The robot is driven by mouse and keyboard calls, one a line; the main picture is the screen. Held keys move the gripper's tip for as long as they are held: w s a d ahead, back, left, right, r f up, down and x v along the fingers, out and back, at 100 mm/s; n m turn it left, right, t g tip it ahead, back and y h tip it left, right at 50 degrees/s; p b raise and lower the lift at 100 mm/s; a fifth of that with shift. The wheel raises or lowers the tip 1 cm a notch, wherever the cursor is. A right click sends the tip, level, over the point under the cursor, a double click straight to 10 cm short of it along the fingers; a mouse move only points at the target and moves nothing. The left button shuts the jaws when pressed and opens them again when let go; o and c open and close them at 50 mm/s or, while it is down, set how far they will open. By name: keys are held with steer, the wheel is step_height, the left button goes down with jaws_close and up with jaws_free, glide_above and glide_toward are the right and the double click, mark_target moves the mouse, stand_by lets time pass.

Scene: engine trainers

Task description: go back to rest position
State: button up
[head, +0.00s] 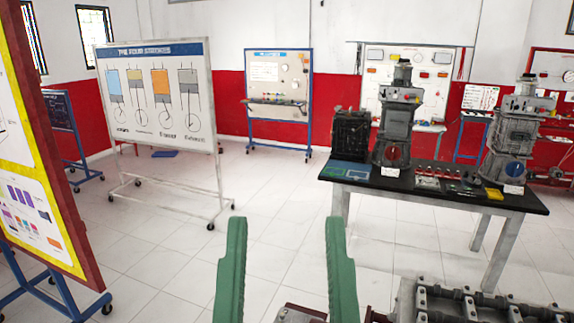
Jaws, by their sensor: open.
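My gripper (286,232) shows at the bottom middle of the head view. Its two long green fingers point up and stand wide apart. The lower part of my gripper is cut off by the bottom edge of the picture.
A black-topped table (440,185) with engine models (397,125) stands at right. A metal engine part (480,305) lies low at right, near my right finger. A whiteboard on wheels (160,98) stands left, and a yellow-red board (40,170) is close at far left. Floor between is clear.

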step_height(320, 180, up, 24)
steer(key=w+p, duration=0.1)
steer(key=p, duration=1.9)
steer(key=shift+a+p, duration=0.15)
steer(key=shift+p, duration=0.2)
steer(key=shift+r, duration=0.1)
